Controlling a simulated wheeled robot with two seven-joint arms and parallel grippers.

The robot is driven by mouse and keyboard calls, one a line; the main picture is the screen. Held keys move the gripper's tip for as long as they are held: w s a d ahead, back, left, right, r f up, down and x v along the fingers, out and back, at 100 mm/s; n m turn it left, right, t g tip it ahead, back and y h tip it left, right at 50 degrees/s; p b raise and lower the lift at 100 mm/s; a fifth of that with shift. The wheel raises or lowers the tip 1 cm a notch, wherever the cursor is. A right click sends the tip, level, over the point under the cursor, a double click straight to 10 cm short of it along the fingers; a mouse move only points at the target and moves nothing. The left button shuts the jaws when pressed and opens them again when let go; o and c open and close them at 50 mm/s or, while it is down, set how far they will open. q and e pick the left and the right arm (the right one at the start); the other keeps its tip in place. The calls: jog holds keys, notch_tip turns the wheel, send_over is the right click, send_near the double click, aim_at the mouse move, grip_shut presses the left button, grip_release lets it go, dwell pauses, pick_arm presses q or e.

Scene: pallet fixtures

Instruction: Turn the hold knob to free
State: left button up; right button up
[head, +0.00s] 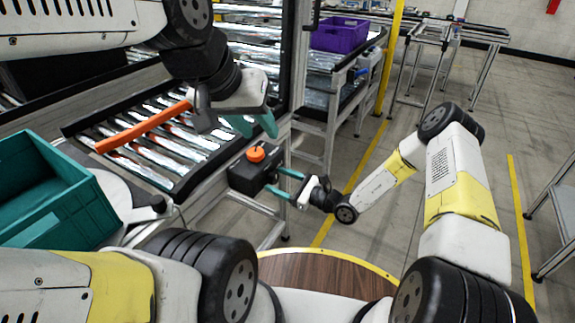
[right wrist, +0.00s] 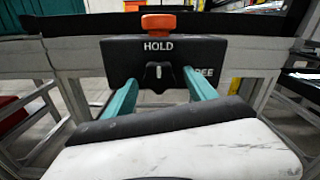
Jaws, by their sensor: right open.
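A black control box (head: 245,176) is mounted at the front corner of the roller conveyor, with an orange button (head: 256,154) on top. In the right wrist view the box face (right wrist: 118,60) reads HOLD above a small dark knob (right wrist: 158,74). The knob's light mark points up toward HOLD. A second label at the right, partly hidden by a finger, shows REE. My right gripper (right wrist: 160,88) is open, its teal fingers on either side of the knob; contact cannot be told. My left gripper (head: 258,130) hangs above the box, fingers apart and empty.
An orange bar (head: 145,127) lies across the conveyor rollers (head: 160,150). A teal crate (head: 85,200) stands at the left. A purple crate (head: 340,35) sits on a farther conveyor. A round wooden top (head: 325,280) is below.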

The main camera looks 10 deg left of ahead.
jog(key=c, duration=1.4)
jog(key=shift+m, duration=0.4)
jog(key=m, duration=0.4)
jog(key=shift+s, duration=0.1)
jog(key=m, duration=0.4)
jog(key=shift+s, duration=0.1)
jog(key=m, duration=0.5)
jog(key=shift+r, duration=0.1)
jog(key=shift+s+m, duration=0.1)
jog(key=shift+m, duration=1.9)
